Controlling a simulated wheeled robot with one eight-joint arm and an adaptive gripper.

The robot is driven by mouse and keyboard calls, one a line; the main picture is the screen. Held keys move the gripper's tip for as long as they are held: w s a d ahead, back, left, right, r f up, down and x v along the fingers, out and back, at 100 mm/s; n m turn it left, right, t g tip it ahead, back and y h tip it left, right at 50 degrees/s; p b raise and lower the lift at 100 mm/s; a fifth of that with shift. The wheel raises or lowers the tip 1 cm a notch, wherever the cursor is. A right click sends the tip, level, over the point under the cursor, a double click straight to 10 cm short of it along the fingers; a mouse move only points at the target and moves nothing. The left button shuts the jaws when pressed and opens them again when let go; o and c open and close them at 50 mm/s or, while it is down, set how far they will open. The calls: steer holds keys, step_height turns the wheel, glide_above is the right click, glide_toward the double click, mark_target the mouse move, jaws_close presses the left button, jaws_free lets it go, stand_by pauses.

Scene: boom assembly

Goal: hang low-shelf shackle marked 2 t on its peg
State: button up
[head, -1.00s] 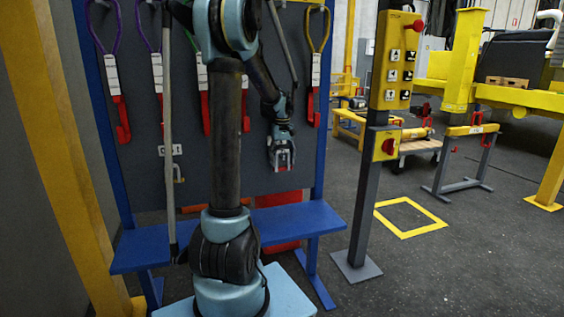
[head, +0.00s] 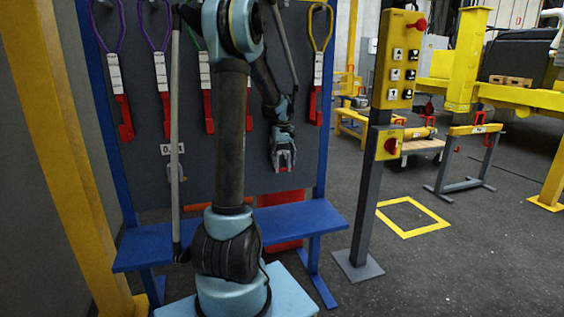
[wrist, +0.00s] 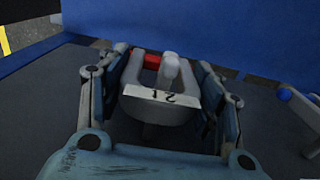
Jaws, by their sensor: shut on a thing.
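The shackle (wrist: 160,108) is a grey bow with a red piece at its far left end and a pale tag reading 2 t upside down. In the wrist view it sits between both fingers of my gripper (wrist: 165,92), which is shut on it. In the head view my gripper (head: 284,158) hangs in front of the right half of the grey board (head: 150,192), above the blue shelf. The shackle is too small to make out there. The peg for 2 t cannot be picked out; my arm covers part of the board.
The blue shelf (head: 300,216) spans below. A grey post with a yellow button box (head: 398,60) stands to the right.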

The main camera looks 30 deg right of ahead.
stand_by(0.3)
steer(key=o, duration=1.6)
steer(key=shift+o, duration=0.2)
steer(key=shift+r, duration=0.1)
step_height(320, 180, up, 12)
steer(key=shift+f, duration=0.1)
